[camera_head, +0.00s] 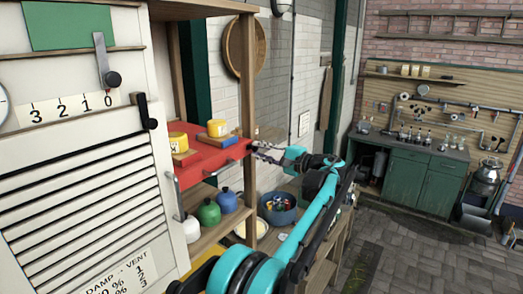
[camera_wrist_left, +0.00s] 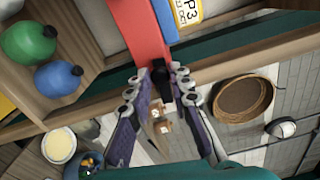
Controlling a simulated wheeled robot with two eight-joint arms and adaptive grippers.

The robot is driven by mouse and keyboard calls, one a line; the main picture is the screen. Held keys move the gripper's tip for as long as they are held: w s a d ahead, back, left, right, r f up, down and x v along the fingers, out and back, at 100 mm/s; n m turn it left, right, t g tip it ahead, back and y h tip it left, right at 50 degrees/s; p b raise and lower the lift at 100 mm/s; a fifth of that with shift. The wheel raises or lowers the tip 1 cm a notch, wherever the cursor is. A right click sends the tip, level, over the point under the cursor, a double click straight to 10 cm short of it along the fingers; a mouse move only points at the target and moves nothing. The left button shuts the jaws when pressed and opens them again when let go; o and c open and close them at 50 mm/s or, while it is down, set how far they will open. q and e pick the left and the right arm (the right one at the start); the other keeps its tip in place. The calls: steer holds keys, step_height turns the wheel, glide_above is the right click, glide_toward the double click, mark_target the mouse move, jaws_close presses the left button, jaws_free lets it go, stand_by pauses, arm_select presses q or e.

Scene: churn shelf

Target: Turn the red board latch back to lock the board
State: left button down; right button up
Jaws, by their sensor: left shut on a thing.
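The red board (camera_head: 205,165) lies on the wooden shelf frame at left in the head view, and its end shows at the top of the left wrist view (camera_wrist_left: 137,28). My left gripper (camera_head: 262,152) is at the board's right end, beside the shelf post. In the left wrist view, its purple-lined fingers (camera_wrist_left: 160,84) are on both sides of a small black piece (camera_wrist_left: 160,72), which seems to be the latch. The gripper is shut on it. The fingers partly hide it, so its exact angle cannot be told. My right gripper is not in view.
Green (camera_head: 208,212) and blue (camera_head: 227,200) jars stand on the shelf below. A blue bowl (camera_head: 278,212) sits below my arm. A slatted white cabinet (camera_head: 85,190) is at left. The floor at right is open.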

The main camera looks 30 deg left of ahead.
arm_select(q)
steer(key=shift+f+n, duration=0.4)
steer(key=shift+n, duration=0.3)
steer(key=c, duration=1.4)
jaws_free()
steer(key=s+d, duration=0.1)
steer(key=d, duration=1.1)
